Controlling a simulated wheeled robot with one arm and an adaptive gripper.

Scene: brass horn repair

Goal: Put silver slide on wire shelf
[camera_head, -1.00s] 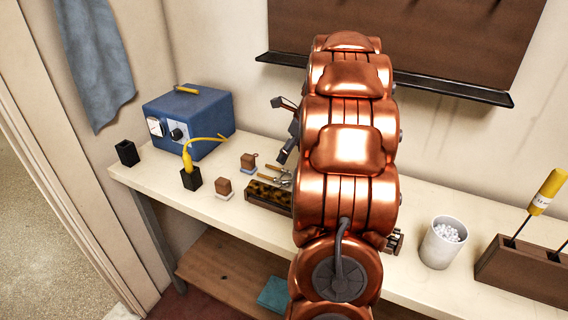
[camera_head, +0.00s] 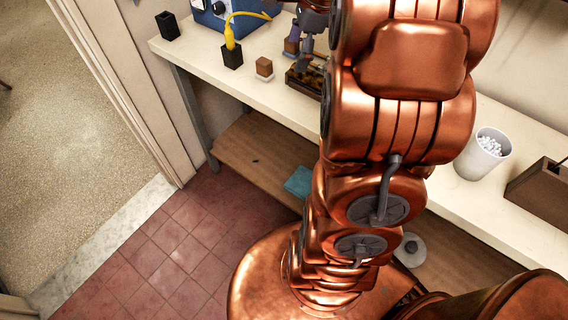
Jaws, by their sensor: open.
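My gripper (camera_head: 305,50) is in the camera_head view at the top middle, left of my copper arm. It is open, just above the workbench (camera_head: 276,106) near a dark tray (camera_head: 303,82) with yellowish-brown contents. My gripper and arm cover part of that tray. I cannot make out the silver slide; it may be hidden behind my arm or gripper. No wire shelf shows in this view.
A wooden lower shelf (camera_head: 250,152) lies below.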

